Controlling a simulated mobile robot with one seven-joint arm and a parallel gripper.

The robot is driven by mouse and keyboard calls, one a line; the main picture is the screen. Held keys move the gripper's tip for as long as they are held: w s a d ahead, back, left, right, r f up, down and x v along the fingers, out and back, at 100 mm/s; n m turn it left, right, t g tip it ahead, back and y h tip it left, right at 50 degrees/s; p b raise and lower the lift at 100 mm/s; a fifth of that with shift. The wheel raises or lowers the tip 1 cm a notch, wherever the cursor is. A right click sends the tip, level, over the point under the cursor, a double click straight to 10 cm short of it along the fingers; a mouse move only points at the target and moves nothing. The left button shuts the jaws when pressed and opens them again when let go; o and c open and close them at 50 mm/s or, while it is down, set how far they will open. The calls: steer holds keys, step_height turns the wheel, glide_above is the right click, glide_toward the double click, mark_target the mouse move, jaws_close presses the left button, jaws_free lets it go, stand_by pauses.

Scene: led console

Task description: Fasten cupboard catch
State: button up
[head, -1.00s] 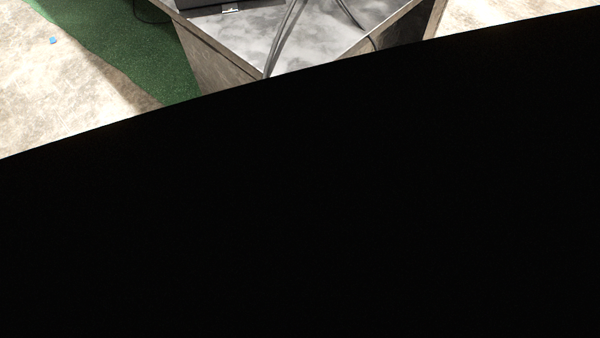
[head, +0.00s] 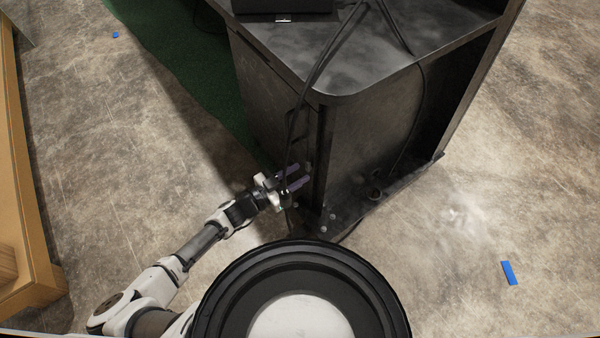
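The cupboard is a dark grey console (head: 368,140) with a rounded top corner, standing on the floor in the middle of the head view. My gripper (head: 301,175) is low beside its left front edge, with its two purple fingers pointing right toward the console. The fingers are apart, with a gap between them, and I see nothing held. A small grey spot (head: 309,165) shows at the fingertips; I cannot tell whether it is the catch or whether the fingers touch it. No catch can be clearly made out at this size.
Dark cables (head: 330,50) hang over the console top, one down its left edge near my gripper. A black box (head: 285,5) stands on top. A green mat (head: 185,60) lies behind left. A wooden cabinet (head: 30,200) stands at far left. The floor at right is clear, with blue tape (head: 509,273).

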steer(key=shift+x, duration=0.8)
steer(key=shift+c, duration=0.4)
jaws_close()
steer(key=shift+n, duration=0.3)
steer(key=shift+s+r+n+p, duration=0.1)
steer(key=shift+n+p, duration=2.4)
steer(key=shift+n, duration=6.1)
